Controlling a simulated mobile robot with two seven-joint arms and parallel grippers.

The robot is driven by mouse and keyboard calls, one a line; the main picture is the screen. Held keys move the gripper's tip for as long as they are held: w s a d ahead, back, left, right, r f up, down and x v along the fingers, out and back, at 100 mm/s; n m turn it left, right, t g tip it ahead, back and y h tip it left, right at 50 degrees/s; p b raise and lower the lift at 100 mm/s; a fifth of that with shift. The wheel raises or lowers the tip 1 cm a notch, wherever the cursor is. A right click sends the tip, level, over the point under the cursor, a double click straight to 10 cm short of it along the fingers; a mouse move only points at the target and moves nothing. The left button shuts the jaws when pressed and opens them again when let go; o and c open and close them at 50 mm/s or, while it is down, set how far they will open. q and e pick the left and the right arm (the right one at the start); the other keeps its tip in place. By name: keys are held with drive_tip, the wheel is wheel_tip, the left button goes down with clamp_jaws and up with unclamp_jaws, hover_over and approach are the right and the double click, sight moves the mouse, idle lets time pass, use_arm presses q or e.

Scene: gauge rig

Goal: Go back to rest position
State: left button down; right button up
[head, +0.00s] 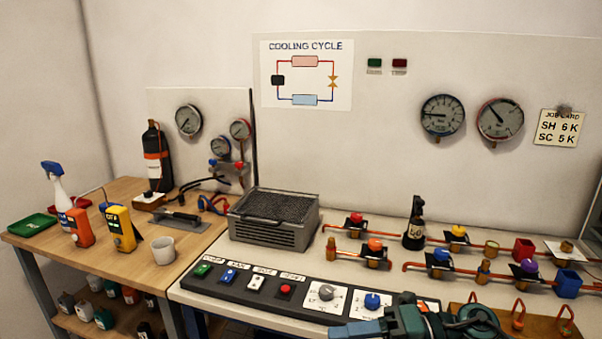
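My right gripper (358,331) shows at the bottom edge, in front of the control panel. It points left, and my dark green arm comes in behind it from the right. Its fingers are partly cut off by the frame edge, so I cannot tell whether it is open or shut. I see nothing held in it. My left gripper is not in view.
The black control panel (262,282) lies along the bench's front edge, close to my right gripper. Behind are a grey vented unit (274,238) and red pipes with coloured valves (375,244). A wooden table (130,265) at left holds a spray bottle (57,188) and a cup (163,250).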

use_arm(q)
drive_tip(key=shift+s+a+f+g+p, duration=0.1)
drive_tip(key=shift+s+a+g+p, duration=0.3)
drive_tip(key=shift+p, duration=0.6)
use_arm(e)
drive_tip(key=s+d+f+m+t+h, duration=0.3)
drive_tip(key=f+m, duration=0.7)
drive_tip(key=m, duration=0.7)
drive_tip(key=s+d+f+m+t+h, duration=0.3)
drive_tip(key=s+f+m+t+h, duration=0.4)
drive_tip(key=m, duration=1)
wheel_tip(320, 180, down, 4)
drive_tip(key=s+h, duration=0.2)
drive_tip(key=h, duration=0.1)
drive_tip(key=shift+s+d+f, duration=0.15)
drive_tip(key=shift+d+f, duration=0.05)
drive_tip(key=shift+f, duration=0.05)
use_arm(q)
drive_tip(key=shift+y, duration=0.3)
